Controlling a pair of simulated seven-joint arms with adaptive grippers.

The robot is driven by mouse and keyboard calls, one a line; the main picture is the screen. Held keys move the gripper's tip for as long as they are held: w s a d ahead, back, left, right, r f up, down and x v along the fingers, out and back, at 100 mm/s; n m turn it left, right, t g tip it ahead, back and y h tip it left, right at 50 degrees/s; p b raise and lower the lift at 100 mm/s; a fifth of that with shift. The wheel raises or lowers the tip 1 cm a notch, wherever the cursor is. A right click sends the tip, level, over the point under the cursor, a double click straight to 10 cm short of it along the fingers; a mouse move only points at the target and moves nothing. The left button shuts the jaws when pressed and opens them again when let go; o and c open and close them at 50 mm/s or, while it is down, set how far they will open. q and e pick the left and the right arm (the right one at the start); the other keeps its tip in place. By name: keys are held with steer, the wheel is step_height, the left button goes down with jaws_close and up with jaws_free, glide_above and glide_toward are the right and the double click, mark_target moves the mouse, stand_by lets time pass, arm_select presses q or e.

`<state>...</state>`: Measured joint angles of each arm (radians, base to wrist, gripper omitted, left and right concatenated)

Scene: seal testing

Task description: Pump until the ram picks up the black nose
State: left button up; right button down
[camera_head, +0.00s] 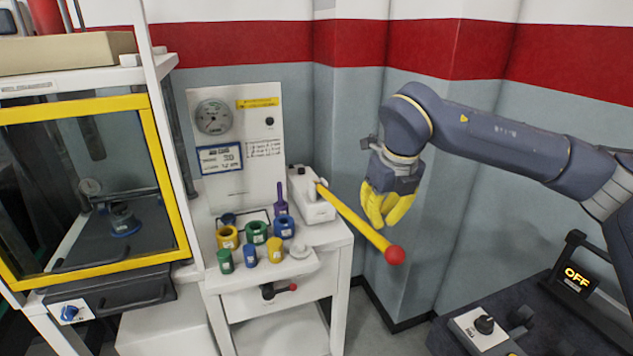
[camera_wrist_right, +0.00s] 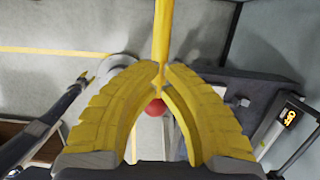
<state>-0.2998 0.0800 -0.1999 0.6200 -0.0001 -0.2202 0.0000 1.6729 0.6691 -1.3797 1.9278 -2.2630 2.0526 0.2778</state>
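A white hand pump (camera_head: 312,200) stands on the bench's right side. Its yellow lever (camera_head: 350,218) slopes down to the right and ends in a red ball (camera_head: 394,255). My right gripper (camera_head: 385,222) points down at the lever's outer part. In the right wrist view its yellow fingertips (camera_wrist_right: 161,70) nearly meet over the lever (camera_wrist_right: 162,25), with the red ball (camera_wrist_right: 155,107) showing between the fingers. Whether they clasp the lever is unclear. A dark part with a blue base (camera_head: 123,218) sits in the yellow-framed chamber (camera_head: 168,165). I cannot clearly make out the ram or black nose.
A gauge (camera_head: 213,117) is on the white panel behind the bench. Several coloured rings and cylinders, such as a green ring (camera_head: 257,232), stand on the bench. A dark unit with a lit OFF display (camera_head: 577,277) is at lower right. The wall is close behind the gripper.

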mark_target(379, 236)
steer(key=shift+f, duration=0.1)
steer(key=shift+f, duration=2.75)
step_height(379, 236, down, 12)
steer(key=shift+s, duration=0.2)
stand_by(3.1)
steer(key=shift+d, duration=0.1)
steer(key=r, duration=1.3)
steer(key=shift+w+r, duration=0.25)
steer(key=shift+r, duration=0.05)
